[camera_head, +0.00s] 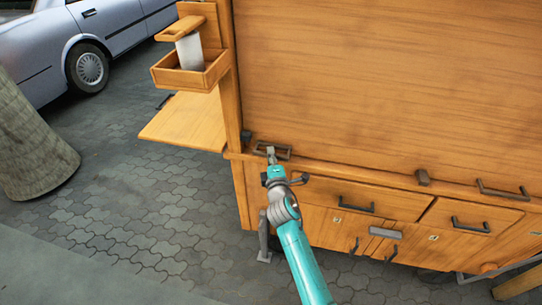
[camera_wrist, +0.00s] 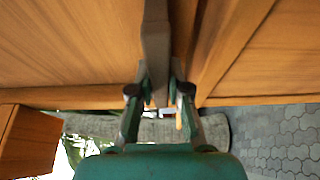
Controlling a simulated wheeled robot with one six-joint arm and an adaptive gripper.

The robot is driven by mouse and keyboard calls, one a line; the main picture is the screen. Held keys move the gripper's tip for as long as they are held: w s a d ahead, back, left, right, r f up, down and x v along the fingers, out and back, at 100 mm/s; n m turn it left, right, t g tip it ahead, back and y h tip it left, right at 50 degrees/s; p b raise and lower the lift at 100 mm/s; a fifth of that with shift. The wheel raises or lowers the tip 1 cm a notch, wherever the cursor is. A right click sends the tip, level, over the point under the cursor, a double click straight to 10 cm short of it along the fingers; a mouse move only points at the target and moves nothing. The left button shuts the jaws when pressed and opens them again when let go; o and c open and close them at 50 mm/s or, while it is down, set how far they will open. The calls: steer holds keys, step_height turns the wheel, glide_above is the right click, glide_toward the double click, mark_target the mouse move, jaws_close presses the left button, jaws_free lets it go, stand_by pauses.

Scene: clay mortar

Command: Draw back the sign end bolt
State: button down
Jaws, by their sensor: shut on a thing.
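In the head view the large wooden sign panel (camera_head: 370,90) stands above a ledge on a wooden cart. The sign end bolt (camera_head: 286,153) appears as a dark metal bar at the panel's lower left corner. My gripper (camera_head: 271,154) reaches it from below, partly covering it. In the wrist view my gripper (camera_wrist: 159,100) is shut on a grey-brown metal bar (camera_wrist: 156,45), which I take to be the bolt. The bar runs up between the two fingers. Its far end is out of view, and how far it is drawn cannot be told.
Dark metal pieces sit left of the bolt (camera_head: 246,137) and farther right on the ledge (camera_head: 423,177). A dark handle (camera_head: 503,190) is at the far right. Drawers with handles (camera_head: 342,205) lie below. A side shelf (camera_head: 185,122) juts left. Paving (camera_head: 150,220) at left is clear.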

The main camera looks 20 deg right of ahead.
steer(key=c, duration=1.1)
jaws_free()
steer(key=shift+s+d, duration=0.1)
steer(key=shift+d, duration=0.1)
steer(key=s+a, duration=0.1)
steer(key=s, duration=1.1)
steer(key=shift+a, duration=0.3)
